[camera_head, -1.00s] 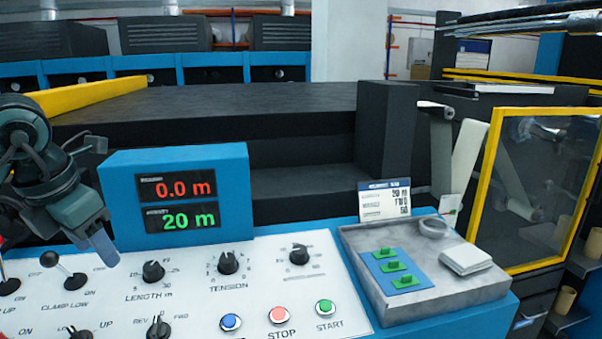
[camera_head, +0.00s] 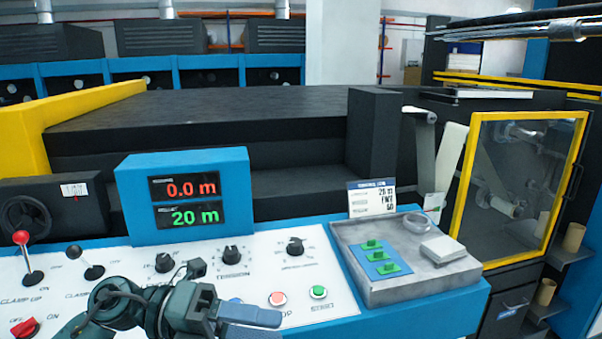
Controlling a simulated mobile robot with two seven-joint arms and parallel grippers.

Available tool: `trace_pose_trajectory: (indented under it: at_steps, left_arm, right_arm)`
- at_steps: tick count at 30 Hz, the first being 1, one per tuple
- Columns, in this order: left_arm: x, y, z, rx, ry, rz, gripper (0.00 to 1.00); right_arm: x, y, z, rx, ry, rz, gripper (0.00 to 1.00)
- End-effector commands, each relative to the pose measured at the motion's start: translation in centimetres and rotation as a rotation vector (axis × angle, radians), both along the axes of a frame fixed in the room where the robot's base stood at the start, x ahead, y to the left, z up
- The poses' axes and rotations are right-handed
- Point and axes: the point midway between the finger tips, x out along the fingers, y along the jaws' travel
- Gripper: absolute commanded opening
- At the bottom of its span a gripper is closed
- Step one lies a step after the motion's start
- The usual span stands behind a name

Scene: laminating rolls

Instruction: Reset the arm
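My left arm comes in from the bottom left, low over the front of the white control panel (camera_head: 272,262). My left gripper (camera_head: 255,320) points to the right near the bottom edge of the head view. A grey finger shows, but I cannot tell whether the gripper is open or shut. No object shows in it. It hides part of the panel's lower row, including most of the blue button. My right gripper is not in view.
A blue display box (camera_head: 183,197) reads 0.0 m and 20 m. The red stop button (camera_head: 277,298) and green start button (camera_head: 318,292) lie close right of the gripper. Levers (camera_head: 30,262) stand at left. A grey tray (camera_head: 420,292) is at right, below a yellow-framed door (camera_head: 466,185).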

Motion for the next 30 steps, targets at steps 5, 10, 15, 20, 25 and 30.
trace_pose_trajectory:
  at_steps: [5, 10, 15, 20, 25, 30]
  left_arm:
    - [1.7, -0.2, 1.0, -0.496, 0.431, 0.27, 0.52]
    - [4.3, 3.7, -5.0, -0.808, 0.921, 0.663, 0.52]
    - [1.5, 7.6, -16.4, -0.93, 1.437, 1.093, 0.52]
    - [-4.1, 8.9, -24.0, -0.912, 1.778, 1.358, 0.52]
    - [-8.1, 9.0, -27.6, -0.873, 1.96, 1.486, 0.52]
    - [-8.9, 9.0, -28.2, -0.863, 1.995, 1.51, 0.52]
  right_arm:
    - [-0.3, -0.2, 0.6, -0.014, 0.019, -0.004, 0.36]
    - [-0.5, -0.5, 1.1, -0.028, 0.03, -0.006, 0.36]
    - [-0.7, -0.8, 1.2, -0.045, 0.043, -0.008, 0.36]
    - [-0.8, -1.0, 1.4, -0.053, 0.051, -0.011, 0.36]
    - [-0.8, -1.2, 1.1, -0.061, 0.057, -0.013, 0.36]
    - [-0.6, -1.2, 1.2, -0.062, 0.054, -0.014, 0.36]
